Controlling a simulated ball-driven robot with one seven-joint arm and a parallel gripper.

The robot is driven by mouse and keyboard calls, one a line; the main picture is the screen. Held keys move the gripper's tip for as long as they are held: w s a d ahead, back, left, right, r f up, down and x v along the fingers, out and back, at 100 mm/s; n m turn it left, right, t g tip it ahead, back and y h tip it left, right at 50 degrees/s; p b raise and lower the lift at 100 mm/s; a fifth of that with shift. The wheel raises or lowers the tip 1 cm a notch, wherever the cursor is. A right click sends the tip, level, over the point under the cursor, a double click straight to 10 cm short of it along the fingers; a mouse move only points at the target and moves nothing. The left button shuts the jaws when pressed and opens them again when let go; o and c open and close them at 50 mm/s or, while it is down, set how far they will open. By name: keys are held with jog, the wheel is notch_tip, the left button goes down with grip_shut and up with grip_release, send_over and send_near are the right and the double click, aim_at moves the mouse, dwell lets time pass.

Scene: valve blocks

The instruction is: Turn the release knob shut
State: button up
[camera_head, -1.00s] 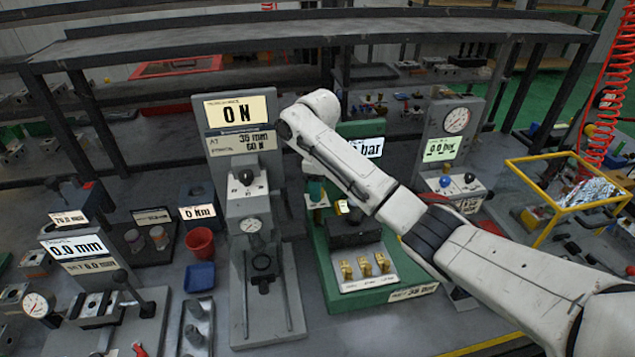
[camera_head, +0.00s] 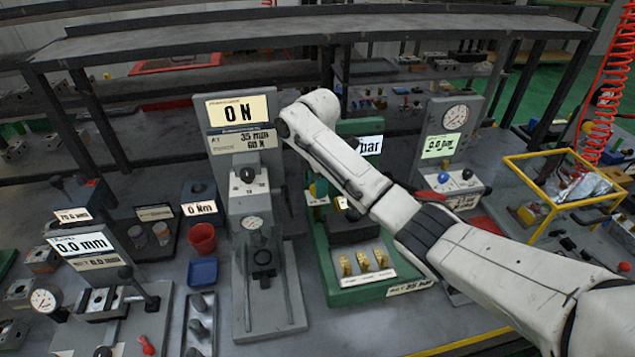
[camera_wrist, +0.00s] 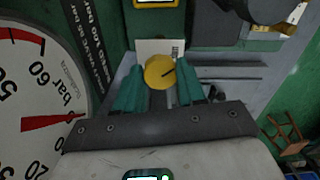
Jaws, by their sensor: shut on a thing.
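In the wrist view a round yellow knob (camera_wrist: 158,70) with a dark line across its face sits between the two teal fingers of my gripper (camera_wrist: 161,86). The fingers are closed on its two sides. The dark line slants up to the right. A white dial gauge (camera_wrist: 28,85) marked in bar, with a red pointer, stands left of the gripper. In the head view my forearm and wrist reach over the green valve stand (camera_head: 328,270), covering part of its bar display (camera_head: 370,146) and hiding the knob and fingertips.
Brass valve blocks (camera_head: 364,263) stand on the front of the green stand. A grey force tester (camera_head: 267,285) stands close on its left. A shelf (camera_head: 300,27) runs behind.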

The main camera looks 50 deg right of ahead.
dwell(0.4)
jog(key=o, duration=1.1)
jog(key=shift+c, duration=0.2)
notch_tip(320, 180, up, 11)
jog(key=p, duration=0.3)
jog(key=shift+f, duration=0.15)
